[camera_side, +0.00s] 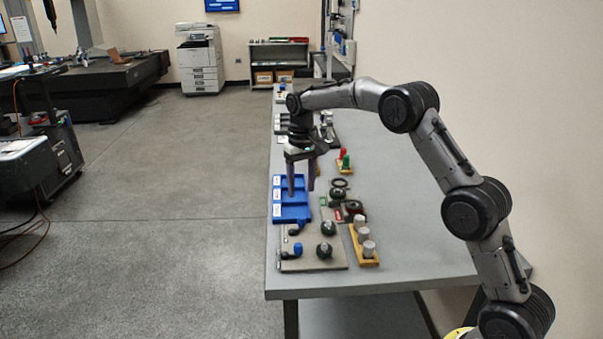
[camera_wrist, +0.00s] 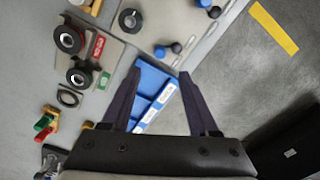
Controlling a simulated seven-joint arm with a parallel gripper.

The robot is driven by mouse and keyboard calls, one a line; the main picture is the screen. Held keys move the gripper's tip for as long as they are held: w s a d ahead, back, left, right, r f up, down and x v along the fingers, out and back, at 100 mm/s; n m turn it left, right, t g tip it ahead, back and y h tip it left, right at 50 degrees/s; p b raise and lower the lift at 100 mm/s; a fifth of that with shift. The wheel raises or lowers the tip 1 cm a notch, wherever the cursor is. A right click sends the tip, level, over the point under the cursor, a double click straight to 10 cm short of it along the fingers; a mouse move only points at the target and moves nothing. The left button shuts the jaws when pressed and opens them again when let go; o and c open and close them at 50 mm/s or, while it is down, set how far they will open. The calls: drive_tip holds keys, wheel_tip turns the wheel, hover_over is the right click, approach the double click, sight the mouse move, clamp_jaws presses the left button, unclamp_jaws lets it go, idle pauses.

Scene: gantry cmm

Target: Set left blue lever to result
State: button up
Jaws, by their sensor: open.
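My gripper (camera_side: 301,191) points down above the blue tray (camera_side: 304,213), open, with nothing between its fingers. In the wrist view its two dark fingers (camera_wrist: 160,76) are spread on either side of the tray (camera_wrist: 148,79). The tray has compartments with white labels that are too small to read. Beyond it, a grey-beige board (camera_side: 310,263) carries small levers with a blue knob (camera_side: 298,248) and black parts. In the wrist view one blue knob (camera_wrist: 160,51) sits near the tray's far end, and another (camera_wrist: 203,2) shows at the top edge. I cannot tell which is the left one.
The board also carries round black knobs (camera_side: 324,250). A wooden block with grey cylinders (camera_side: 361,228) stands beside it. Black rings and red and green labelled pieces (camera_wrist: 99,46) lie near the tray. The bench edge and open floor (camera_side: 180,220) are at the left.

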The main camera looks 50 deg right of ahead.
drive_tip(key=shift+r, duration=2)
drive_tip(key=s+a+r+t, duration=0.1)
drive_tip(key=s+a+r, duration=0.15)
drive_tip(key=r, duration=0.25)
drive_tip(key=s+a+r+n+t, duration=0.1)
drive_tip(key=s+r, duration=0.2)
drive_tip(key=r, duration=0.2)
drive_tip(key=s+a+r+t, duration=0.1)
drive_tip(key=s+a+r, duration=0.15)
drive_tip(key=r, duration=0.25)
drive_tip(key=s+a+r+n+t, duration=0.1)
drive_tip(key=s+a+r, duration=0.1)
drive_tip(key=s, duration=0.5)
drive_tip(key=s+a+r, duration=0.1)
drive_tip(key=s, duration=0.6)
drive_tip(key=s+a+f+n+t, duration=0.1)
drive_tip(key=s+a+f, duration=0.1)
drive_tip(key=s+f, duration=1.1)
drive_tip(key=shift+s+n+t, duration=0.3)
drive_tip(key=shift+s+n, duration=0.1)
drive_tip(key=shift+s, duration=0.65)
drive_tip(key=shift+r, duration=0.1)
